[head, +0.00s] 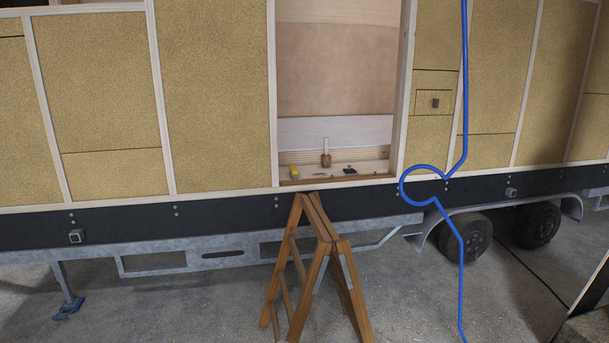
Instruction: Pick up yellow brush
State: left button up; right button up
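A small yellow object (294,172) lies at the left end of the sill in the hut's door opening. It is too small to tell whether it is a brush. To its right a brush-shaped thing (326,159) stands upright, with a pale handle on top and a brown lower part. A small dark object (350,170) lies further right on the same sill. Neither of my grippers is in view.
A wooden stepladder (318,245) stands on the floor just below the opening. A blue hose or cable (461,110) hangs right of it, with a loop near the trailer's black frame (130,221). Trailer wheels (466,235) are at the right. The concrete floor left of the ladder looks mostly open.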

aim_at(294, 171)
jog(key=i+j+u, duration=1.1)
jog(key=i+u, duration=0.35)
jog(key=i+z, duration=0.15)
jog(key=i, duration=0.35)
jog(key=i+j+z, duration=0.15)
jog(key=i, duration=0.35)
jog(key=i+l+z, duration=0.15)
jog(key=i+z, duration=0.7)
jog(key=i, duration=0.15)
jog(key=i+j+z, duration=0.3)
jog(key=i+z, duration=0.15)
jog(key=i+l+z, duration=0.15)
jog(key=i+z, duration=0.8)
jog(key=i, duration=0.1)
